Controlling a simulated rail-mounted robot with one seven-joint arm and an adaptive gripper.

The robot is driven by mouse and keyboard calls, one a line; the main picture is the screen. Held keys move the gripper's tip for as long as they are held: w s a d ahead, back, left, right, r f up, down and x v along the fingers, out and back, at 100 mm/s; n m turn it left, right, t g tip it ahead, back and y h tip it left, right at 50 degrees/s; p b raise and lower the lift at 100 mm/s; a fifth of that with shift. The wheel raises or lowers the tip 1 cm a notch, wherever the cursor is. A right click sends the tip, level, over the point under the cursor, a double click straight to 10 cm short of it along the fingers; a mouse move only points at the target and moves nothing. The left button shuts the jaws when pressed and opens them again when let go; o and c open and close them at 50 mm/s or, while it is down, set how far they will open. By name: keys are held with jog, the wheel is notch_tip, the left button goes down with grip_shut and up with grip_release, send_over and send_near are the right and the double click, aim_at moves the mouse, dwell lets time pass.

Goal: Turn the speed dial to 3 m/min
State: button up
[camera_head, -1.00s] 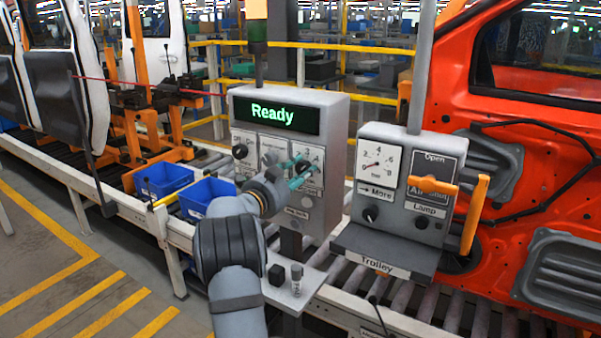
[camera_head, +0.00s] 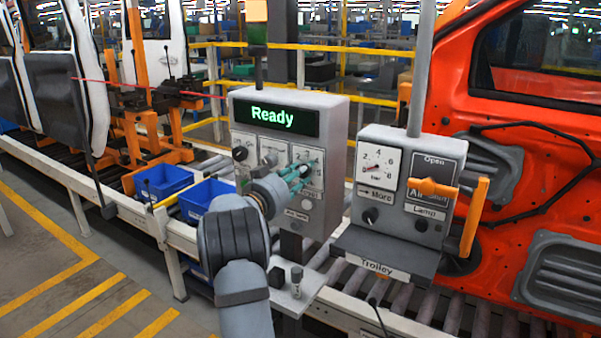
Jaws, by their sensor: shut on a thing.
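The grey control box (camera_head: 340,130) has a lit green "Ready" display (camera_head: 285,117) and a row of dial plates below it. The speed dial (camera_head: 306,170) is the dark knob on the right-hand plate, where the digits 3 and 4 show near the top. My gripper (camera_head: 298,173), with teal fingers, is shut on this dial. The fingers cover much of the knob and plate, so I cannot read the pointer's setting.
A dark knob (camera_head: 240,153) and a grey switch (camera_head: 269,158) sit left of the dial. The trolley panel (camera_head: 450,146) with a gauge stands to the right, before an orange door (camera_head: 560,150). Blue bins (camera_head: 163,180) stand left on the conveyor.

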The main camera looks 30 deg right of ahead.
jog(key=shift+f, duration=0.15)
dwell(0.3)
jog(key=o, duration=1.1)
jog(key=shift+a, duration=0.1)
jog(key=v, duration=1.2)
jog(key=x, duration=1.2)
